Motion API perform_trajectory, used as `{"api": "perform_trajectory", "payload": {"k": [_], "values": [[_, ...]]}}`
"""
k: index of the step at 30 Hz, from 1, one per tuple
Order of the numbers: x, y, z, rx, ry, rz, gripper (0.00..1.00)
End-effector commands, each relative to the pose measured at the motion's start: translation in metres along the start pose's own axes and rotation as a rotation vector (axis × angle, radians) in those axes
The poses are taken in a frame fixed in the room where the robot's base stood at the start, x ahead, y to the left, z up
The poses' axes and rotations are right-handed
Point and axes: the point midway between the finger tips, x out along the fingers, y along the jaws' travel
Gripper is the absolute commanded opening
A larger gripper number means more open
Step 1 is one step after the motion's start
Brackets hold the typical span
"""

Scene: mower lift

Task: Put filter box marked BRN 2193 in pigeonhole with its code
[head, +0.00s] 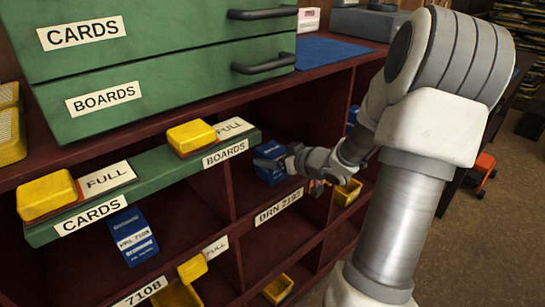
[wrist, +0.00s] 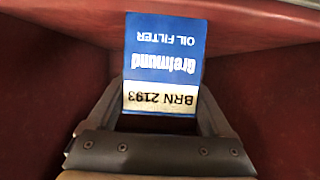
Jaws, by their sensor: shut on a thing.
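The blue oil filter box (wrist: 163,55) reads BRN 2193 on its pale label, upside down in the wrist view. My gripper (wrist: 163,98) is shut on it, one finger at each side. In the head view the box (head: 268,177) is inside the pigeonhole whose front-edge label (head: 278,207) appears to read BRN 2193. My gripper (head: 277,162) reaches in there from the right and hides part of the box. I cannot tell whether the box touches the shelf floor. Reddish-brown pigeonhole walls (wrist: 50,75) surround it in the wrist view.
Another blue box (head: 133,237) stands in the pigeonhole left of it, above a 7108 label (head: 140,292). A green ledge (head: 160,187) with yellow blocks and FULL cards juts out at upper left. A yellow bin (head: 347,193) is right of my gripper. Green drawers (head: 190,55) stand above.

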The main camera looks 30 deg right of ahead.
Motion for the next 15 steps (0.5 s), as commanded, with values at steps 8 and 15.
{"api": "perform_trajectory", "payload": {"k": [8,15], "values": [[0.0,0.0,0.001,0.0,0.0,0.0,1.0],[-0.014,0.001,-0.005,-0.001,-0.001,0.004,1.0]]}}
